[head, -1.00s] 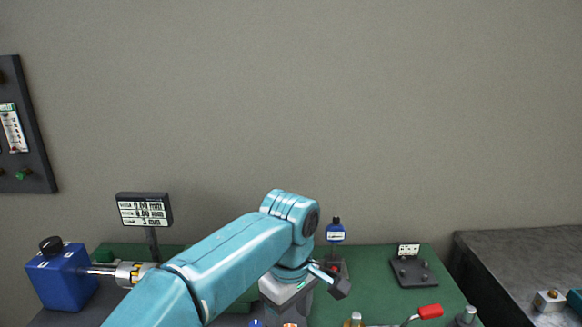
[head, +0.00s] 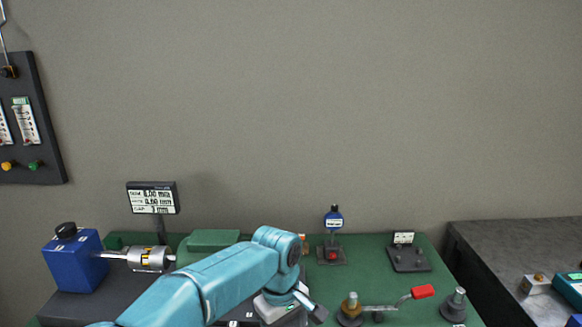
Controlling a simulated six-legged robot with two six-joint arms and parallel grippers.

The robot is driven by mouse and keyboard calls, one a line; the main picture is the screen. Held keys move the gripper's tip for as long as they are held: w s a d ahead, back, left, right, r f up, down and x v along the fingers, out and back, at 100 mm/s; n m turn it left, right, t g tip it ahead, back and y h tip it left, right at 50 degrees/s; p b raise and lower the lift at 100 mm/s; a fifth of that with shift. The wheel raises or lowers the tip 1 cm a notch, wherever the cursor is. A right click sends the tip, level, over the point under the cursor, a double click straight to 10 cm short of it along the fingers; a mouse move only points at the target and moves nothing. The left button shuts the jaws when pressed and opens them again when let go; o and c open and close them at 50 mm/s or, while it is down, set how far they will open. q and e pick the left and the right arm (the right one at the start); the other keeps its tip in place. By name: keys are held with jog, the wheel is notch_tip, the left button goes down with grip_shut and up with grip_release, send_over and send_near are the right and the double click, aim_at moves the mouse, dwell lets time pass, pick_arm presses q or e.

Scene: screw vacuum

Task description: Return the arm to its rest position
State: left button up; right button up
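A teal arm of mine (head: 215,280) comes in from the lower left of the head view and reaches over the green bench. Its wrist (head: 275,250) bends down at the bench's middle. A grey-white end part with a dark tip (head: 300,303) shows below the wrist, near the picture's lower edge. I cannot make out whether its fingers are open or shut, or whether they hold anything. My other gripper is not in view.
A blue motor box (head: 75,265) with a silver coupling (head: 148,258) stands at left by a display (head: 152,198). The green bench (head: 385,275) carries a red-handled lever (head: 422,292), a small black stand (head: 408,257) and a blue-capped bottle (head: 333,217). A grey table (head: 505,255) is at right.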

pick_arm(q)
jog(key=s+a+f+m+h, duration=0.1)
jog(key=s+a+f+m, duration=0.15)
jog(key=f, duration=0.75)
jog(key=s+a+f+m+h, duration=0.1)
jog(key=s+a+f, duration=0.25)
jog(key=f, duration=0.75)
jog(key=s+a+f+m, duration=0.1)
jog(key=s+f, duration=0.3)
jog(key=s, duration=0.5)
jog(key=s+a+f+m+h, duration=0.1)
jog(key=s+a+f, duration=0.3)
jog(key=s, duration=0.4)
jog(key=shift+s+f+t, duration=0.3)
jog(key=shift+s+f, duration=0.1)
